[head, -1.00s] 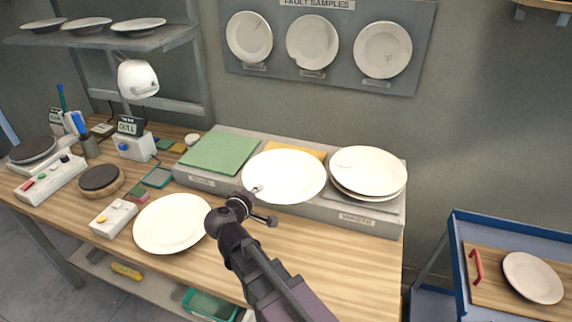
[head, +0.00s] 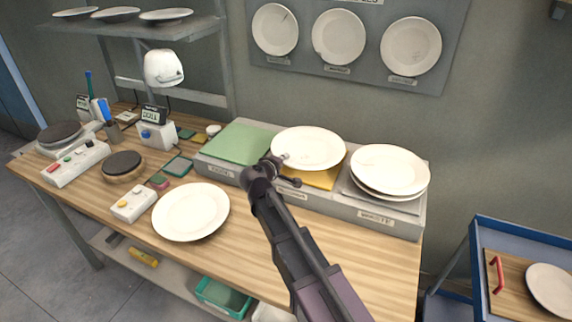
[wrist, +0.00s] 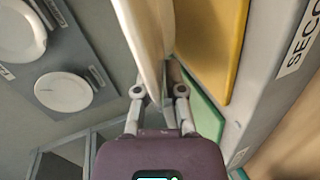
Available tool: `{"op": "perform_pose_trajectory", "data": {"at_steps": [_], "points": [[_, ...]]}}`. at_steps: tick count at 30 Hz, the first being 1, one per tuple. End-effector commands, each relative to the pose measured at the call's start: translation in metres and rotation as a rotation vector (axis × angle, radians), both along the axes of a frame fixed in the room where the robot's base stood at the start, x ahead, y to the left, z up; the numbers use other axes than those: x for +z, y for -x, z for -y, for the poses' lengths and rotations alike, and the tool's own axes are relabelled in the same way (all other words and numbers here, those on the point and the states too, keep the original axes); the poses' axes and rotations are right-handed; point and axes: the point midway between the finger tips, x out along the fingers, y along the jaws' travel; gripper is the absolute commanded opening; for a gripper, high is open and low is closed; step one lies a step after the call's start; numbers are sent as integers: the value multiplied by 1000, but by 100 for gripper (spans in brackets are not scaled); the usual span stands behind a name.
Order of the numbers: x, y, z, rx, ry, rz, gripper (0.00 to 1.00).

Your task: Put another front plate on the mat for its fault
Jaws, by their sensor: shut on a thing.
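My gripper (head: 284,160) is shut on the rim of a white plate (head: 309,147). The plate extends away from the fingers, over and behind the yellow mat (head: 318,180), whose front part shows below it. In the wrist view the fingers (wrist: 166,82) pinch the plate (wrist: 151,35), seen almost edge-on beside the yellow mat (wrist: 216,38). I cannot tell whether the plate touches the mat. The green mat (head: 238,142) to the left is bare. The grey mat (head: 352,190) to the right bears stacked plates (head: 390,168). Another plate (head: 190,211) lies on the bench front.
A wall board (head: 365,76) with sample plates is behind. A lamp (head: 164,68), button boxes (head: 133,205) and a round brown pad (head: 123,165) stand left. A blue trolley (head: 480,240) with a plate (head: 553,288) is right.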

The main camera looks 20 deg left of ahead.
Motion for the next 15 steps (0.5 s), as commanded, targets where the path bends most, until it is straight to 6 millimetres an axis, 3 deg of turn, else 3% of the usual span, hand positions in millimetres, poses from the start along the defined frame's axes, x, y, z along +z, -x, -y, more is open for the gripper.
{"op": "perform_pose_trajectory", "data": {"at_steps": [15], "points": [[0, -7, 0, -1, 3, 2, 0]]}}
